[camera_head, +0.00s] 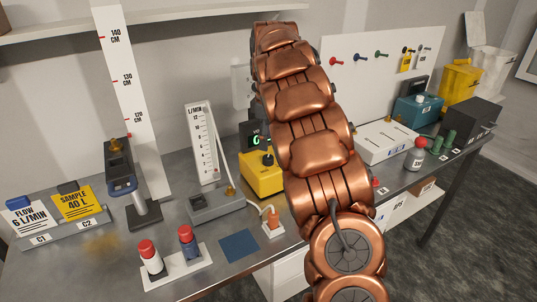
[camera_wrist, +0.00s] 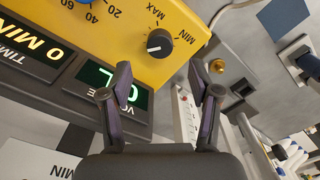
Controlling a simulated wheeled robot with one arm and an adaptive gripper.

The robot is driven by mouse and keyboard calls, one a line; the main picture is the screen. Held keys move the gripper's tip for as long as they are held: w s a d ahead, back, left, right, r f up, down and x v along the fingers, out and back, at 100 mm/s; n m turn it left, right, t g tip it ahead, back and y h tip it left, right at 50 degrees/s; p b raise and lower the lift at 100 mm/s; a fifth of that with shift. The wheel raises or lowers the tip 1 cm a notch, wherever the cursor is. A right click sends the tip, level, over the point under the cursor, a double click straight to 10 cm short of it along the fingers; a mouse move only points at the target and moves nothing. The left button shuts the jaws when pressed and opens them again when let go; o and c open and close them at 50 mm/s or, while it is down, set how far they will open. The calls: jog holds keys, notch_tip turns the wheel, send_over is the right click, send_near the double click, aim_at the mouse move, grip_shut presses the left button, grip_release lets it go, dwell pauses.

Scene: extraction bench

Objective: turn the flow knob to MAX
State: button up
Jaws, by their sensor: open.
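The flow knob (camera_wrist: 160,43) is a small black dial on the face of a yellow unit, with MAX and MIN printed beside it in the wrist view. A pale mark shows on the knob, but I cannot tell its exact setting. The yellow unit (camera_wrist: 105,35) also shows in the head view (camera_head: 257,182), partly hidden by my arm. My gripper (camera_wrist: 160,82) is open and empty, its two fingers apart. In the wrist picture the knob lies just beyond the gap between the fingertips, with no visible contact. The gripper is hidden in the head view.
A flow scale (camera_head: 203,150) on a grey base with a brass fitting stands left of the yellow unit. Bottles on a white rack (camera_head: 178,268), a blue mat (camera_head: 239,246) and an orange-topped item (camera_head: 272,218) lie in front. A white box (camera_head: 385,142) stands right of my arm.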

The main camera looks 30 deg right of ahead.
aim_at(268, 157)
jog(key=shift+f+p, duration=0.85)
jog(key=shift+f, duration=2.3)
jog(key=shift+c, duration=0.4)
jog(key=c, duration=1.1)
